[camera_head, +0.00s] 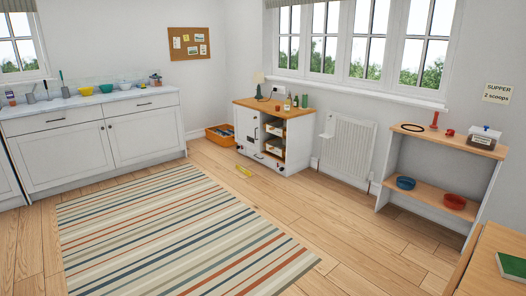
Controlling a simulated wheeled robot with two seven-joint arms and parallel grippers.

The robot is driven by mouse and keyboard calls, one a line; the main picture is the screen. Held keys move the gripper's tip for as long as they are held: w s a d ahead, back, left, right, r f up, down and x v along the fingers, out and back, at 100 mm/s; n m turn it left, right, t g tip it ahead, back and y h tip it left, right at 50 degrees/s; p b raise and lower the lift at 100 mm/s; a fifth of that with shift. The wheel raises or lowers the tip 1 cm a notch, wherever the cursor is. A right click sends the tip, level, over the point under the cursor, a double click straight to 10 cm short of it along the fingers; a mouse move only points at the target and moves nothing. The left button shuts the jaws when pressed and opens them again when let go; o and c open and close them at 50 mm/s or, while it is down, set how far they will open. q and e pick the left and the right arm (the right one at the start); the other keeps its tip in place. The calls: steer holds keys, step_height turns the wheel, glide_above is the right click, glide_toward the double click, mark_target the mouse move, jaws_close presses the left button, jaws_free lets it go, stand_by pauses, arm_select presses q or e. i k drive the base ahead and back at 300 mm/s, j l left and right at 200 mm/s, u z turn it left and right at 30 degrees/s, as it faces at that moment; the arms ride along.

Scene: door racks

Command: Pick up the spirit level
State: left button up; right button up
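No other thing in view is clearly a spirit level. The cabinet has a wooden top and an open front section with things on its shelves. Neither of my grippers is in view.
An orange crate (218,139) stands left of the cabinet. A striped rug (165,235) covers the middle floor. A radiator (347,146) and an open shelf unit (430,187) line the right wall. A wooden table (490,270) is at lower right.

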mark_target(239, 168)
steer(key=i, duration=2.8)
steer(key=i+u, duration=0.1)
steer(key=i, duration=0.5)
steer(key=i+l, duration=0.2)
steer(key=i, duration=0.45)
steer(key=i+l+u, duration=0.15)
steer(key=i, duration=0.45)
steer(key=i+l, duration=0.15)
steer(key=i, duration=0.5)
steer(key=j+u, duration=0.05)
